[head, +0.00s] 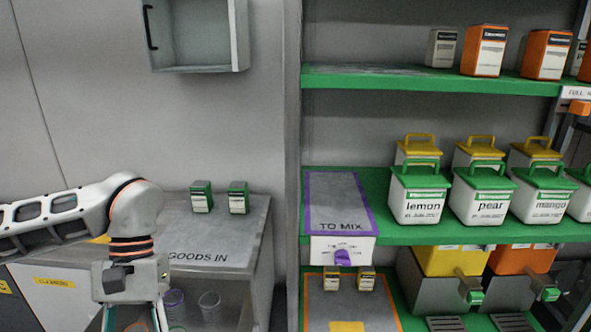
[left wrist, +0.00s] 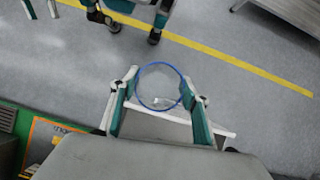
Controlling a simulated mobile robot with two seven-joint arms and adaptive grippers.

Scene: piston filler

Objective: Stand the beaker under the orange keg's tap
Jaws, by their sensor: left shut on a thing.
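My left gripper (head: 135,322) is at the bottom left of the head view, its fingertips cut off by the edge. In the left wrist view the left gripper (left wrist: 160,100) is shut on a clear beaker with a blue rim (left wrist: 143,68); its open top faces the camera. The orange keg (head: 512,259) is on the lower right of the green shelving, right of a yellow keg. Its tap (head: 549,293) has a green end and points to the front. A dark slotted drip tray (head: 514,322) is below it. My right gripper is not seen.
A yellow keg (head: 449,261) with its own tap stands beside the orange one. Lidded tubs (head: 417,208) line the shelf above. A purple-rimmed beaker (head: 173,300) and a clear one (head: 209,306) are under the GOODS IN top (head: 222,232). A purple-edged TO MIX area (head: 337,195) is empty.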

